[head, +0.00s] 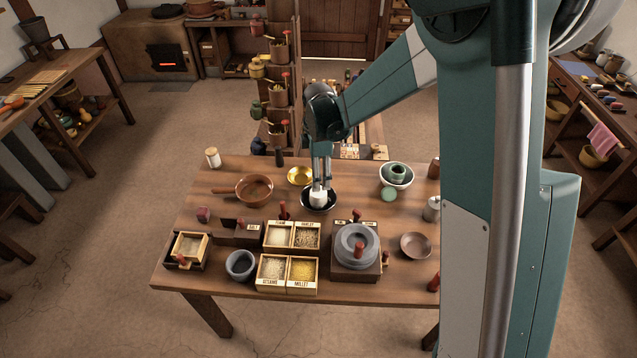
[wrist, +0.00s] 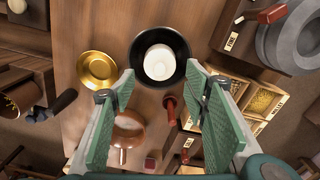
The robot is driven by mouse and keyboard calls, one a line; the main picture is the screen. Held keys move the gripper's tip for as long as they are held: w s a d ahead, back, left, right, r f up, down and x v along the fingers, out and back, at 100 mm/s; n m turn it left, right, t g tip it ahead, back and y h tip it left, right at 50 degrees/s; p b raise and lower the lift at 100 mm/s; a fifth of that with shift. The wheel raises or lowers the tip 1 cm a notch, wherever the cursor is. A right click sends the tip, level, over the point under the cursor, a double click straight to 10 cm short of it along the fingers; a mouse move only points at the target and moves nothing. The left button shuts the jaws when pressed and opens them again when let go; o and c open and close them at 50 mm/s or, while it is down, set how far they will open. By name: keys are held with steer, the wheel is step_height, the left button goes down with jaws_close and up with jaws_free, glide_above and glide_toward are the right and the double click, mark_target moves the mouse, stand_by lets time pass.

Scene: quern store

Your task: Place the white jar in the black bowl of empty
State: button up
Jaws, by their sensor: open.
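The white jar (head: 317,198) is inside the black bowl (head: 331,204) near the back middle of the table. In the wrist view the jar (wrist: 159,62) shows as a pale round top within the dark rim of the bowl (wrist: 160,33). My gripper (head: 321,184) is above the bowl in the head view. In the wrist view my gripper (wrist: 160,82) has its green-padded fingers spread wide apart with nothing between them. The jar appears clear of both fingers. The jar's underside is hidden.
A yellow metal bowl (head: 300,175) stands just left of the black bowl, and a brown pan (head: 255,189) lies farther left. Grain boxes (head: 292,236) and a grey quern (head: 357,244) stand in front.

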steer(key=shift+r, duration=1.35)
steer(key=shift+s+d+r, duration=0.15)
steer(key=shift+d+r, duration=0.2)
steer(key=shift+r, duration=0.15)
steer(key=s+d+r+m+t, duration=0.3)
steer(key=s+d+r+m, duration=0.7)
steer(key=s+d+r, duration=0.45)
steer(key=s+d+r+m+t, duration=0.2)
steer(key=s+d+m, duration=0.3)
steer(key=s, duration=0.3)
steer(key=s+d+r+m+t, duration=0.2)
steer(key=s+d+m, duration=0.4)
steer(key=s, duration=0.3)
steer(key=shift+d+r, duration=0.35)
steer(key=shift+r, duration=0.05)
